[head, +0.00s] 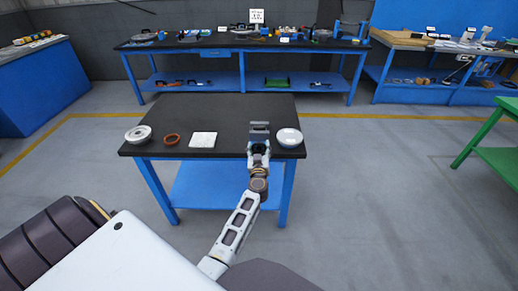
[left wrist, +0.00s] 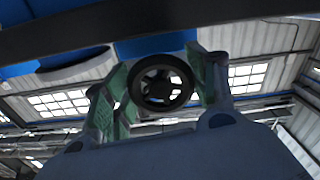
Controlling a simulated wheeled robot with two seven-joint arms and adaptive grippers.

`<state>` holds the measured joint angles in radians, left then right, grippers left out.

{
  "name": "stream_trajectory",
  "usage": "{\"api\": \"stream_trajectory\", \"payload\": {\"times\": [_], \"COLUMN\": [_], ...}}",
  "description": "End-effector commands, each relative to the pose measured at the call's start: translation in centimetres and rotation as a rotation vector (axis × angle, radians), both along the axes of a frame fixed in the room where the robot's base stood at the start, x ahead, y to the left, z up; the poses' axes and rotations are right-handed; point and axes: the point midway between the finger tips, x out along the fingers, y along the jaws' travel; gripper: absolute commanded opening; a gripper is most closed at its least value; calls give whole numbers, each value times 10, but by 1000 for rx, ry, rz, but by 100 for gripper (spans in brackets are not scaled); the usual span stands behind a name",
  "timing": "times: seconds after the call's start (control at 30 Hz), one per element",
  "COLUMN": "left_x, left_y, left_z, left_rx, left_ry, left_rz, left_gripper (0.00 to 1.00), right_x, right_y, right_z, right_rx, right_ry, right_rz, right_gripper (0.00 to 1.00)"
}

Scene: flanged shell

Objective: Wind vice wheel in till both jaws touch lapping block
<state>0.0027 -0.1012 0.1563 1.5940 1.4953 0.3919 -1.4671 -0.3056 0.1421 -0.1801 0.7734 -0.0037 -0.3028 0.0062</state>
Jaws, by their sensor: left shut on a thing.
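A small grey vice (head: 259,127) stands at the front right part of the black table. My left gripper (head: 259,148) reaches up to its near side. In the left wrist view the vice's dark spoked wheel (left wrist: 162,83) sits between the two green-padded fingers of this gripper (left wrist: 158,92), which is shut on it. The gripper and the vice overlap in the head view. The jaws are too small there to tell their gap, and I cannot make out the lapping block between them. My right gripper is not in view.
On the black table (head: 205,112) are a white flanged round part (head: 138,134), a brown ring (head: 171,139), a white square plate (head: 203,139) and, close right of the vice, a white round dish (head: 289,138). The table's back half is clear.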

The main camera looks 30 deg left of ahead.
Motion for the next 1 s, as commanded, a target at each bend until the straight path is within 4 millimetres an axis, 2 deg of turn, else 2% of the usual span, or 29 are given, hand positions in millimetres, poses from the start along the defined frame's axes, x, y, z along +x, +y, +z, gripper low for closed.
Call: {"api": "stream_trajectory", "payload": {"times": [0.2, 0.23, 0.4, 1.0], "left_x": [0, 0, 0, 0], "left_y": [-1, -1, -1, 0], "left_z": [0, 0, 0, 0], "left_rx": [-2, -2, -1, 19], "left_ry": [-2, -1, -1, 11], "left_rz": [-2, -2, -1, 0], "left_gripper": [34, 59, 80, 80], "right_x": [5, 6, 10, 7], "right_y": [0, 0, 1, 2], "right_z": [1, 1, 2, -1], "right_rx": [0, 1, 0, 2], "right_ry": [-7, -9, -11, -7], "right_rz": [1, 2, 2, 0], "right_gripper": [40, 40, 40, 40]}}
